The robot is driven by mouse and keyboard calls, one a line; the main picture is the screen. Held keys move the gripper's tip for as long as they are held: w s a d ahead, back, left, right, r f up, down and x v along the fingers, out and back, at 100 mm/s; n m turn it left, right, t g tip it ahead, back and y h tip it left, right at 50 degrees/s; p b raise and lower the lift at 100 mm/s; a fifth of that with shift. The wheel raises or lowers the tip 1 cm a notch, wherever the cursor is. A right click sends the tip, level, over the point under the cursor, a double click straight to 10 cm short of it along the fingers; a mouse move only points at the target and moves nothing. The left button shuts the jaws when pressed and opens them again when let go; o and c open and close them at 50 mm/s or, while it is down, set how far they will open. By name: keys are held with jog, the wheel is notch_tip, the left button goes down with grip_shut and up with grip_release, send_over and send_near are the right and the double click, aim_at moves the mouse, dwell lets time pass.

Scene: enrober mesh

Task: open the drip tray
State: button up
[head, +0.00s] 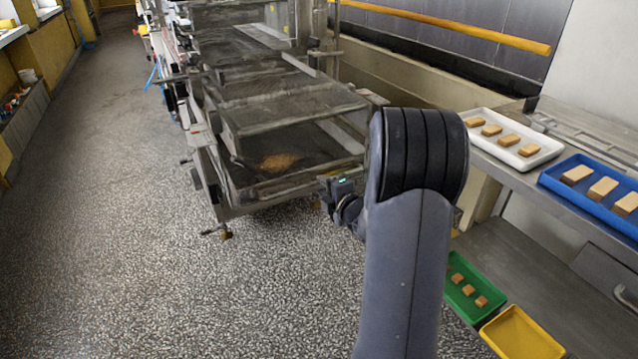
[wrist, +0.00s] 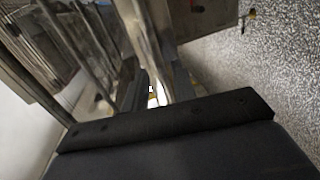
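The drip tray appears to be the low, dark tray (head: 245,178) with a brown patch of crumbs (head: 278,162) in it, at the near end of the steel machine in the head view. Its near rim runs just left of my wrist. My gripper (wrist: 156,80) shows in the wrist view with its two dark fingers apart. A pale metal strip (wrist: 150,35) runs into the gap between them. I cannot tell whether the fingers touch it.
The enrober's mesh deck (head: 285,105) stands above the tray. At right, a bench holds a white tray (head: 551,148) and a blue tray (head: 549,182) of biscuits. Below are a green tray (head: 458,301) and a yellow tray (head: 520,335). The speckled floor (head: 140,230) at left is clear.

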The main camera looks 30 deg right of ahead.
aim_at(318, 183)
jog(key=shift+w+f, duration=0.2)
jog(key=shift+w, duration=0.75)
jog(key=shift+w+f, duration=0.15)
jog(key=shift+w, duration=0.8)
jog(key=shift+c, duration=0.5)
grip_shut()
